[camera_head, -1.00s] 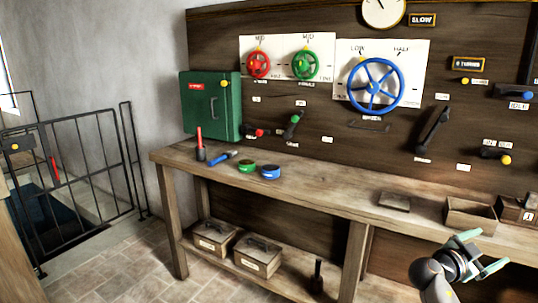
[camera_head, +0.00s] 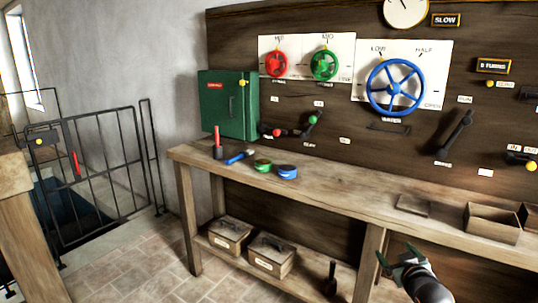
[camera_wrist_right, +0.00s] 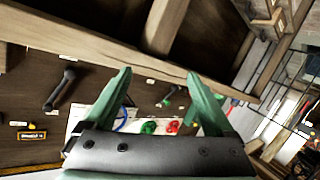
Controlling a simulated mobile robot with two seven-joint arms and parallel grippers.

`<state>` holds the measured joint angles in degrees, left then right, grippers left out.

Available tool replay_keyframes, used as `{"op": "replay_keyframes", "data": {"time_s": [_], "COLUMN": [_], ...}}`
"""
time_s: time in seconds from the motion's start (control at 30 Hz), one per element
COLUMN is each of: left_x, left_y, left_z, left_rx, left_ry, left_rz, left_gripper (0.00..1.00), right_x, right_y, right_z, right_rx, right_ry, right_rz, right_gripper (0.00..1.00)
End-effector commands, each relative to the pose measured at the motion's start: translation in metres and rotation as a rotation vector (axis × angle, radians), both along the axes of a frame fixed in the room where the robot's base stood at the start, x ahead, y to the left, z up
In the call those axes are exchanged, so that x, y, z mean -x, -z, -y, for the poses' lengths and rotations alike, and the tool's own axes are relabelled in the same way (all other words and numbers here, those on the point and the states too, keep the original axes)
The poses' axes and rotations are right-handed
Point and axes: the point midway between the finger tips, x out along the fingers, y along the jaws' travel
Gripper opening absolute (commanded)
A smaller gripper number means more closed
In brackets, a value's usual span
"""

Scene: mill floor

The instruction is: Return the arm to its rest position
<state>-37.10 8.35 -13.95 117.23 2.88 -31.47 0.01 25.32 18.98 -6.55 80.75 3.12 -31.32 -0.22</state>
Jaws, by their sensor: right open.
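My right gripper (camera_head: 396,257) is low at the right of the head view, in front of the workbench (camera_head: 330,184) and below its top. Its green fingers are spread apart. In the right wrist view my right gripper (camera_wrist_right: 159,76) also shows open, with nothing between its fingers. The wrist view is turned over, with the bench edge (camera_wrist_right: 70,45) across its upper part. My left gripper is in neither view.
A dark panel carries a red wheel (camera_head: 276,64), a green wheel (camera_head: 325,64), a blue wheel (camera_head: 396,87) and levers. An open wooden box (camera_head: 491,222) and a flat block (camera_head: 413,205) sit on the bench near my right arm. Two crates stand on the lower shelf. Floor at left is clear.

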Motion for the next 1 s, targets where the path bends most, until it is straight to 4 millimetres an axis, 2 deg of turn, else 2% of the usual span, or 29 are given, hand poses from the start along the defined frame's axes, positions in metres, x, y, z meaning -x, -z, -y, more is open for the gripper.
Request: {"op": "replay_keyframes", "data": {"time_s": [0.03, 0.17, 0.27, 0.4, 0.5, 0.6, 0.8, 0.93, 1.0], "left_x": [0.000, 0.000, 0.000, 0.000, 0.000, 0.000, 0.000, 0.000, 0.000], "left_y": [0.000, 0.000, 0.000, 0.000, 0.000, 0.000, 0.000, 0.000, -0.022], "left_z": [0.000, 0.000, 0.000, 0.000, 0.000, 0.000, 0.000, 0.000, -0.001], "left_rx": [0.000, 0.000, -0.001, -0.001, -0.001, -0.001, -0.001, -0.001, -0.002], "left_ry": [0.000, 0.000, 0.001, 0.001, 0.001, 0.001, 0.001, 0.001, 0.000], "left_rz": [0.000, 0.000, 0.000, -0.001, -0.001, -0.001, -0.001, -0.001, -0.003], "left_gripper": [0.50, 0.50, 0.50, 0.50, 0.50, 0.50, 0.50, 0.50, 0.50], "right_x": [0.013, 0.050, 0.088, 0.156, 0.208, 0.255, 0.331, 0.372, 0.371], "right_y": [0.020, 0.067, 0.107, 0.156, 0.181, 0.197, 0.210, 0.210, 0.189], "right_z": [-0.012, -0.041, -0.068, -0.108, -0.134, -0.156, -0.187, -0.202, -0.199], "right_rx": [-0.006, -0.025, -0.048, -0.100, -0.146, -0.191, -0.272, -0.321, -0.318], "right_ry": [-0.018, -0.064, -0.104, -0.159, -0.190, -0.212, -0.231, -0.235, -0.228], "right_rz": [-0.024, -0.090, -0.151, -0.243, -0.308, -0.364, -0.452, -0.501, -0.497], "right_gripper": [0.89, 0.89, 0.89, 0.89, 0.89, 0.89, 0.89, 0.89, 0.89]}}
